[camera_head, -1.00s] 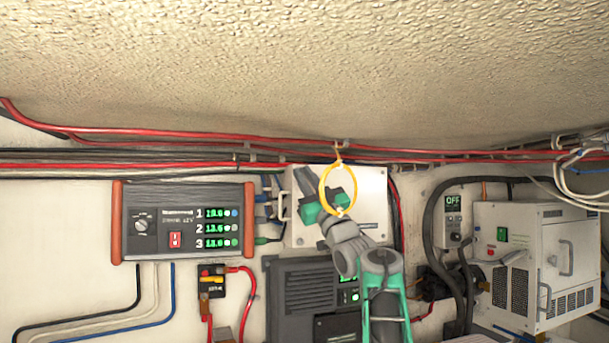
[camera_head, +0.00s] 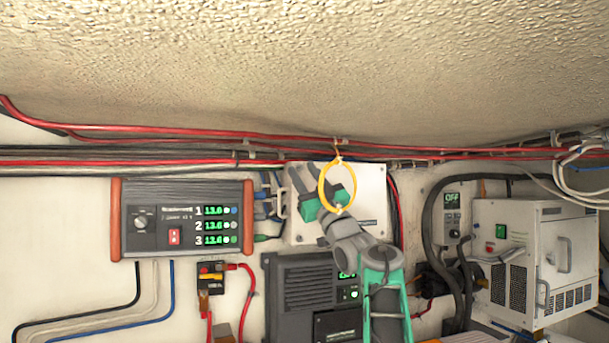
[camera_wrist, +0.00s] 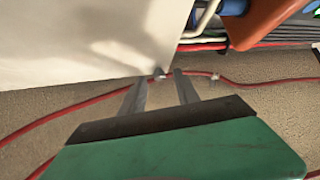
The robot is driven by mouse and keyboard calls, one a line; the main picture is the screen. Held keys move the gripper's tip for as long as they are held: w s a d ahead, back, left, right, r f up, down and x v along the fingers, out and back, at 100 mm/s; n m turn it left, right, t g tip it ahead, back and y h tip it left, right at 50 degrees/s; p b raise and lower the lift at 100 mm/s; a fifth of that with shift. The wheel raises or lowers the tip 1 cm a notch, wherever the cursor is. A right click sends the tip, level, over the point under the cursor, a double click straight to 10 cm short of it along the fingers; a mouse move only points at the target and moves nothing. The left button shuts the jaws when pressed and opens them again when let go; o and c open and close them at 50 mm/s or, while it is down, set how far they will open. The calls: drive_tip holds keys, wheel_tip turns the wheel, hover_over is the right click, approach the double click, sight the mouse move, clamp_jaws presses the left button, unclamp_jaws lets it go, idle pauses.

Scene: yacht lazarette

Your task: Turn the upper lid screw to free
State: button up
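The white box with its lid (camera_head: 372,205) is fixed to the wall, and its pale face fills the upper left of the wrist view (camera_wrist: 80,40). A small grey screw (camera_wrist: 159,72) shows at the edge of that face. My gripper (camera_wrist: 164,76) has its two fingers apart, with the tips close to the screw, one on each side. I cannot tell whether they touch it. In the head view my gripper (camera_head: 297,178) is at the box's upper left, and my arm hides the screw.
A yellow loop (camera_head: 323,190) hangs from the red cables in front of my arm. A charger with orange ends (camera_head: 181,220) is left of the box. A dark unit (camera_head: 305,285) is below and a white cabinet (camera_head: 525,265) stands at right. Cables run along the top.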

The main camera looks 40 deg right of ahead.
drive_tip(key=b+v, duration=0.5)
drive_tip(key=v, duration=0.3)
drive_tip(key=shift+b, duration=0.4)
